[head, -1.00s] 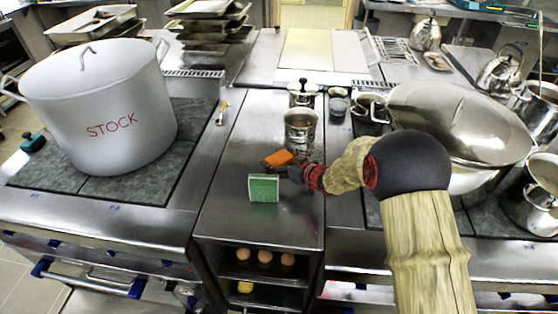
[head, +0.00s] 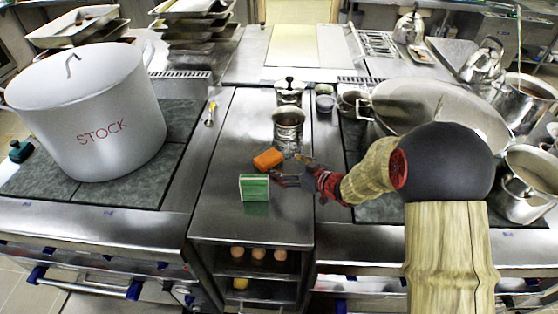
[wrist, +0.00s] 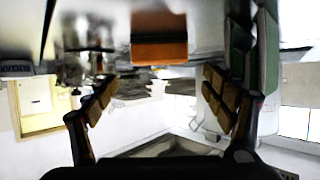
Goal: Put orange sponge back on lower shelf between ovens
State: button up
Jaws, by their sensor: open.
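The orange sponge (head: 267,159) lies on the steel counter between the two cooking ranges, in front of a steel pot. In the wrist view the orange sponge (wrist: 159,40) is at the top centre, beyond the fingertips and between their lines. My gripper (head: 286,169) is open and empty, just right of the sponge in the head view, low over the counter. In the wrist view my gripper (wrist: 160,100) has its two fingers spread wide. The lower shelf (head: 268,291) is under the counter, with a yellow item (head: 240,283) at its left; its back is dark.
A green and white block (head: 254,188) stands close in front of the sponge, near the fingers. The steel pot (head: 288,130) stands behind. Several eggs (head: 258,253) sit on the upper shelf. The large stockpot (head: 90,115) is left; a wide pan (head: 435,110) is right.

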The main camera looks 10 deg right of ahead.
jog(key=shift+s+d+r, duration=0.2)
jog(key=shift+s+d, duration=0.1)
jog(key=shift+s, duration=0.1)
